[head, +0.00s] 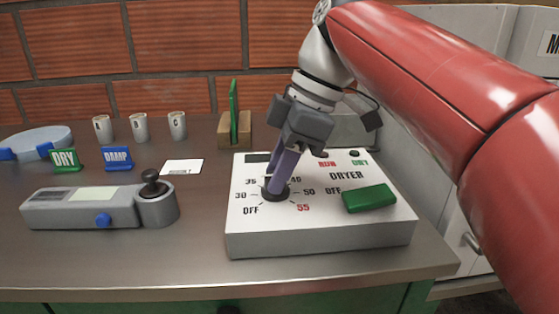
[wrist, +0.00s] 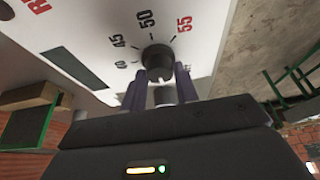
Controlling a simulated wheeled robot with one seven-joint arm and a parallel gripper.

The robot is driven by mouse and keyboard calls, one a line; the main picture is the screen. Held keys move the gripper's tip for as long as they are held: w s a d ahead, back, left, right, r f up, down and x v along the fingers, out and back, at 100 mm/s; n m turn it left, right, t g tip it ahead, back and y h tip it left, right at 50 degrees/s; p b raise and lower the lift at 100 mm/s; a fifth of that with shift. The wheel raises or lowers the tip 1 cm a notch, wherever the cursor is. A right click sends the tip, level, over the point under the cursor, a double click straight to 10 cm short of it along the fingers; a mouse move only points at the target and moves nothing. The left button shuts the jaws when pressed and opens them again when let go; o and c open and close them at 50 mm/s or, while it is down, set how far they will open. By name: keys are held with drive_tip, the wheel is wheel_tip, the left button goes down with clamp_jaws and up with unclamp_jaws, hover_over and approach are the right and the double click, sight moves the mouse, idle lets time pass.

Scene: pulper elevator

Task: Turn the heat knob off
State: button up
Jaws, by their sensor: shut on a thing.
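The heat knob (head: 276,194) is a dark round knob on the top face of the white dryer box (head: 320,238). Its printed dial runs from OFF at lower left through 30, 35, 40 and 50 to a red 55 at lower right. My gripper (head: 279,183) points down at the knob, its purple fingers shut on it and hiding part of it. In the wrist view the knob (wrist: 158,57) sits at the tips of the two fingers (wrist: 158,84), with 40, 45, 50 and 55 printed around it. I cannot tell which mark the knob points to.
A green dryer switch (head: 369,198) lies right of the knob beside another OFF label. A grey device with a black knob (head: 100,207) stands on the counter to the left. Several cups (head: 139,127) and DRY and DAMP signs stand behind it. A brick wall closes the back.

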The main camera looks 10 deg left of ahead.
drive_tip(key=n, duration=0.2)
drive_tip(key=n+g, duration=0.1)
drive_tip(key=n, duration=0.1)
drive_tip(key=shift+w+n+g+h, duration=0.15)
drive_tip(key=shift+n+g+h, duration=0.15)
drive_tip(key=shift+h, duration=0.1)
drive_tip(key=n+g+h, duration=0.1)
drive_tip(key=n, duration=0.3)
drive_tip(key=shift+a, duration=0.1)
drive_tip(key=o, duration=1)
